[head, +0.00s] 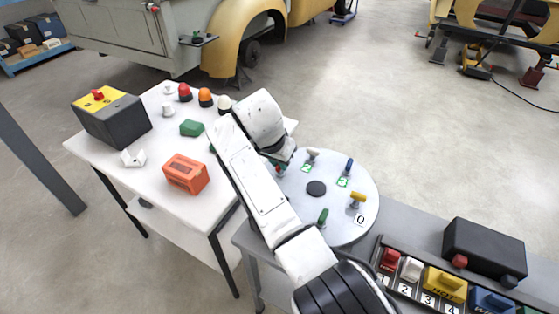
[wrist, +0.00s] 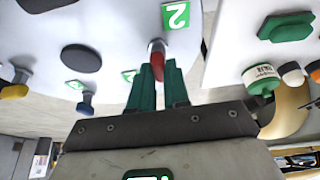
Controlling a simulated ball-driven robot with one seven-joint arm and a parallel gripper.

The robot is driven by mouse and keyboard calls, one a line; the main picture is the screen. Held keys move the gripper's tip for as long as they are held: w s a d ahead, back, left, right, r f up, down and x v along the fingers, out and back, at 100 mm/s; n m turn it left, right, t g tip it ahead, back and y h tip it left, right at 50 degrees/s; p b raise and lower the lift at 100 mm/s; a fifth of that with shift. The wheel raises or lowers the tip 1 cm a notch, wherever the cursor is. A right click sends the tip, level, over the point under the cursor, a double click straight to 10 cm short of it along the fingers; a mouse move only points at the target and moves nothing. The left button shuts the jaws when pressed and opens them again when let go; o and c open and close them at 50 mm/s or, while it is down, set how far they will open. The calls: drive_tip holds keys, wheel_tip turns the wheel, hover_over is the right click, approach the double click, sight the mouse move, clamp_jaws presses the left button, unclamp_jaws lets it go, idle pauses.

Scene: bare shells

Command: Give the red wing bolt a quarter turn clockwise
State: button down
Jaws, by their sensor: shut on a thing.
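The red wing bolt (wrist: 157,64) stands on the pale round plate (wrist: 125,30), beside a green label marked 2 (wrist: 176,14). In the wrist view my gripper (wrist: 157,75) has its two green fingers shut on the bolt's wing, one on each side. In the head view my gripper (head: 279,167) is at the plate's left edge. Only a small bit of the red bolt (head: 277,171) shows there, and my arm hides part of the plate (head: 335,232). The bolt's exact angle is hard to tell.
The plate also holds a white (head: 312,153), a blue (head: 348,166), a yellow (head: 357,198) and a green bolt (head: 323,216) around a dark hub (head: 316,188). A white table (head: 140,185) with an orange box (head: 186,173) stands left. A switch panel (head: 425,283) is at lower right.

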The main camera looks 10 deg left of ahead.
drive_tip(key=c, duration=1.1)
unclamp_jaws()
drive_tip(key=b+v, duration=0.1)
drive_tip(key=v, duration=1)
drive_tip(key=shift+f, duration=0.1)
